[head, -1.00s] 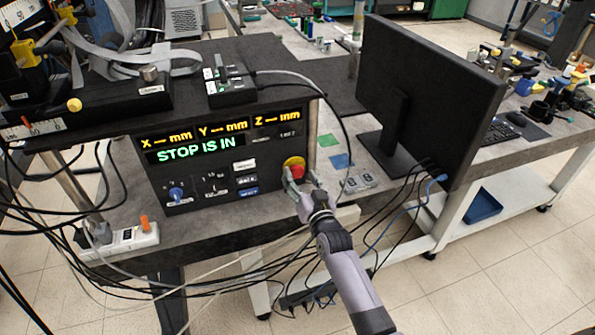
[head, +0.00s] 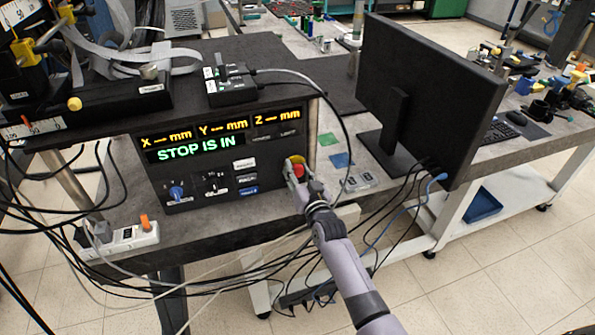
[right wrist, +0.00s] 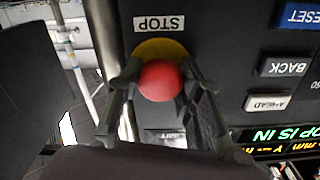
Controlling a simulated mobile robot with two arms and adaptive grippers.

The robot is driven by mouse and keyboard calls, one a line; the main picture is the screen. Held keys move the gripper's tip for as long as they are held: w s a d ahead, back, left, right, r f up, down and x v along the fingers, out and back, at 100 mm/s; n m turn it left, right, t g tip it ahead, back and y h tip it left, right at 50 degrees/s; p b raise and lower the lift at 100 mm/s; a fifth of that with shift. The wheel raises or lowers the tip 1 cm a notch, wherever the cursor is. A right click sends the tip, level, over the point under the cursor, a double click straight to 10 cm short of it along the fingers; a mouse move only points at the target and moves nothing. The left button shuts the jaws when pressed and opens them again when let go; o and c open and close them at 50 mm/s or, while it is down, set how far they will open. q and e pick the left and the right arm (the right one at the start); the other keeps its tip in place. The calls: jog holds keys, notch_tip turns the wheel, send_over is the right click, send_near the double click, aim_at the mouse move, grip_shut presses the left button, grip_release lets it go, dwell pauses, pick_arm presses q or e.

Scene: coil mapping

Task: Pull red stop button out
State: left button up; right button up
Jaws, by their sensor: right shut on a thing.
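The red stop button (head: 299,171) sits on a yellow base at the right end of the black control panel (head: 180,183). In the right wrist view, the red button (right wrist: 160,81) shows between my fingers, under a label reading STOP upside down. My right gripper (head: 298,178) is at the panel, shut on the red button, with one finger on each side; it also shows in the right wrist view (right wrist: 158,88). The display (head: 195,146) reads "STOP IS IN". My left gripper is not in view.
A monitor (head: 425,95) stands right of the panel on the grey bench. White and blue buttons (head: 247,178) and a blue knob (head: 176,192) are left of the stop button. Loose cables (head: 200,285) hang below. A power strip (head: 120,240) lies at left.

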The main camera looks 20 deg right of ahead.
grip_shut()
jog(key=shift+s, duration=0.1)
jog(key=shift+s+p, duration=0.7)
jog(key=shift+p, duration=0.05)
jog(key=shift+f, duration=0.1)
jog(key=o, duration=0.7)
grip_release()
jog(key=shift+s, duration=0.1)
jog(key=s, duration=1.2)
jog(key=shift+d, duration=0.25)
